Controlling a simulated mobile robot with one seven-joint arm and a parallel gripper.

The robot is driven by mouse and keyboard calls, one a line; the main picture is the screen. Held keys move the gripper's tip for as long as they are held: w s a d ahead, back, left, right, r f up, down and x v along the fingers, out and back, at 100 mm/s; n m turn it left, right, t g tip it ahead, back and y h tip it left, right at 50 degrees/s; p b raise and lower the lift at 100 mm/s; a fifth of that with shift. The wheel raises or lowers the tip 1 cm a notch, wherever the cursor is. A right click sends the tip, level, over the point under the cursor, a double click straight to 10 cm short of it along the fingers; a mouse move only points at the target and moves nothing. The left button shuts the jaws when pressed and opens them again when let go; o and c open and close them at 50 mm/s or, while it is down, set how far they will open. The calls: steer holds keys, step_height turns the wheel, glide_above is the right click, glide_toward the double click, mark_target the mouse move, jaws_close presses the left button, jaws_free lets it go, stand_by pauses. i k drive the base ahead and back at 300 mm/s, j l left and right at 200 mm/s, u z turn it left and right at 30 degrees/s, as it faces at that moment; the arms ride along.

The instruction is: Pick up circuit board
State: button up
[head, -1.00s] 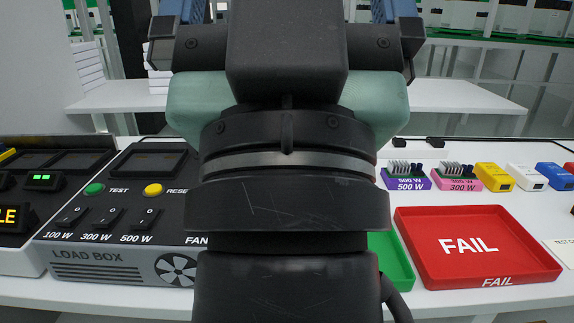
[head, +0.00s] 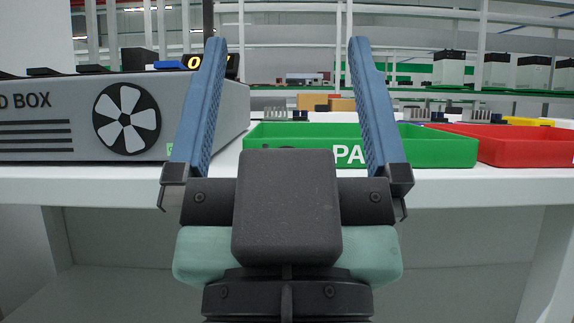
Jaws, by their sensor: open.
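My gripper (head: 287,45) is open and empty in the head view, its two blue fingers spread wide and pointing up in the picture. Small finned parts that look like circuit boards with heat sinks show low behind the trays. One finned part (head: 276,114) is behind the green tray, between the fingers in the picture. Two more stand to the right of the right finger, a finned part (head: 417,114) and another finned part (head: 476,115). Their lower parts are mostly hidden by the tray walls. No board is between the fingers' pads.
The green PASS tray (head: 440,150) sits near the front edge of the white table (head: 450,188). A red tray (head: 525,148) is to its right. The grey load box (head: 60,130) with a fan fills the left. Shelving stands behind.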

mark_target(296, 117)
steer(key=j+u, duration=0.35)
steer(key=i+j+u, duration=0.1)
steer(key=u, duration=0.2)
steer(key=i+j+u, duration=0.15)
steer(key=j+u, duration=0.2)
